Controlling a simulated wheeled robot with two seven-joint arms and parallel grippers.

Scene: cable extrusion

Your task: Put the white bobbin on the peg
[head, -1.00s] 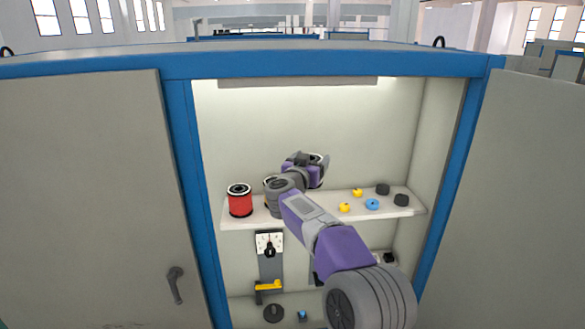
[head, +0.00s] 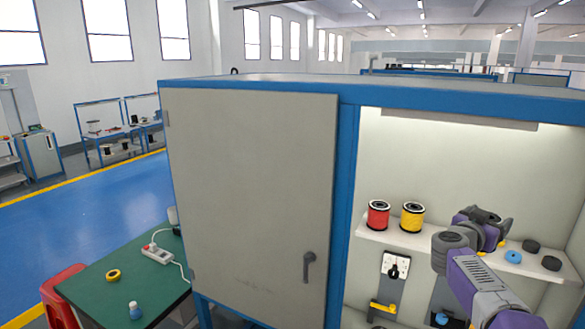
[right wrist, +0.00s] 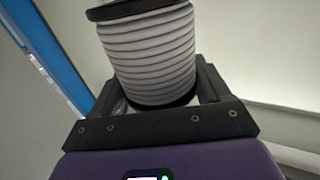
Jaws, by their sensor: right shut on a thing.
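The white bobbin (right wrist: 150,55), ribbed with black end flanges, fills the top of the right wrist view. My right gripper (head: 487,215) is shut on it, with a dark finger on either side. In the head view the gripper is at the shelf inside the cabinet, right of the yellow bobbin, and hides most or all of the white one. I cannot make out the peg in these frames. My left gripper is not in view.
A red bobbin (head: 378,215) and a yellow bobbin (head: 412,217) stand on the shelf (head: 385,237). A blue ring (head: 513,257) and dark round pieces (head: 551,263) lie to the right. The cabinet door (head: 250,200) and a green table (head: 110,280) are left.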

